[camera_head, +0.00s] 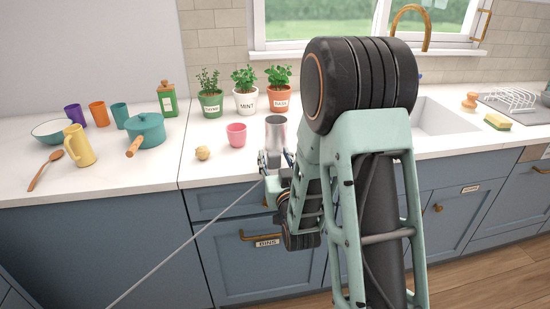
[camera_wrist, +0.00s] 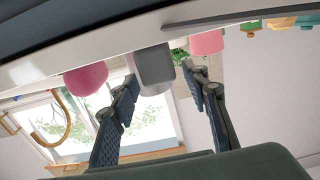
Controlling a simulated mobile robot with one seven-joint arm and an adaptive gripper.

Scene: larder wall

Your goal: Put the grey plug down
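My gripper (camera_head: 275,158) is over the front edge of the counter, in front of a steel canister. In the wrist view its two dark fingers (camera_wrist: 162,82) stand apart, and I see nothing held between them. A thin grey line (camera_head: 185,245), like a cord or rod, runs from beside the gripper down to the lower left in the head view. I cannot make out a grey plug for certain in either view; my arm hides part of the counter.
The steel canister (camera_head: 276,134) stands just beyond my gripper, with a pink cup (camera_head: 236,135) and a small yellowish lump (camera_head: 202,153) to its left. Potted herbs stand behind. A teal pot (camera_head: 146,131) and yellow jug (camera_head: 79,146) are further left.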

